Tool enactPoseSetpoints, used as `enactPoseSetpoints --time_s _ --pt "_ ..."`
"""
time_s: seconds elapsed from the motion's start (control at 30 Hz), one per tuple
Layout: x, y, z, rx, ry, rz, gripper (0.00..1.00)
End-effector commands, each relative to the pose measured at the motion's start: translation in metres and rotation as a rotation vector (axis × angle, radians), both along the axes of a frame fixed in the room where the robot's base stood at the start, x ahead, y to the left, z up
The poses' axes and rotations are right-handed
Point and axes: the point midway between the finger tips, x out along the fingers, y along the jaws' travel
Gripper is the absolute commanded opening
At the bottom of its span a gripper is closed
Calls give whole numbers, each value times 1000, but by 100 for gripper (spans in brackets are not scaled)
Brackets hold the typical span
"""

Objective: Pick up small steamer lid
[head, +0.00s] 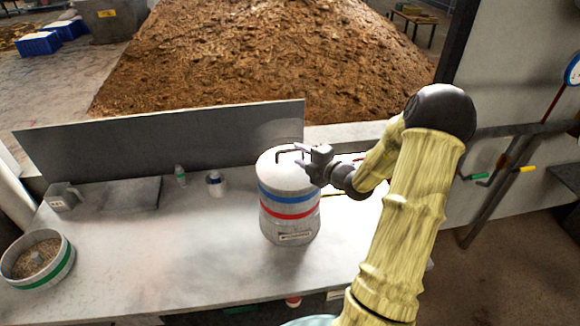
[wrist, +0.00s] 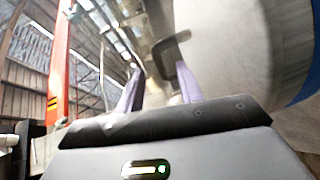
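The small steamer (head: 290,225) is a pale cylinder with a blue and a red band, standing on the worktop. Its lid (head: 275,178) is the pale domed top, and it fills the right of the wrist view (wrist: 240,45). A dark bent handle (head: 284,151) rises from the lid. In the wrist view the handle (wrist: 172,46) appears between and beyond the two fingers. My gripper (head: 305,162) is at the lid's top right, beside the handle. Its fingers (wrist: 160,82) are apart, with a visible gap. I cannot tell whether either finger touches the handle.
A round container of grain (head: 62,262) with a green band stands at the front left. A low panel (head: 160,140) runs along the back. The worktop's front middle is clear.

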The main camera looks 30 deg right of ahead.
Motion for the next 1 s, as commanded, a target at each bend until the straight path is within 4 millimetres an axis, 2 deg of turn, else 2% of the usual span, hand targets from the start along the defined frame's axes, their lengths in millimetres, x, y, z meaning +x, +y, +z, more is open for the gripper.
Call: enactPoseSetpoints --time_s 0.2,0.33,0.87,0.9,1.0 --pt "30 9 -3 2 0 3 36" --pt "42 12 -7 1 1 1 36" --pt "44 12 -9 0 0 0 36" --pt "44 12 -9 0 0 0 34" --pt "44 12 -8 0 0 0 15"
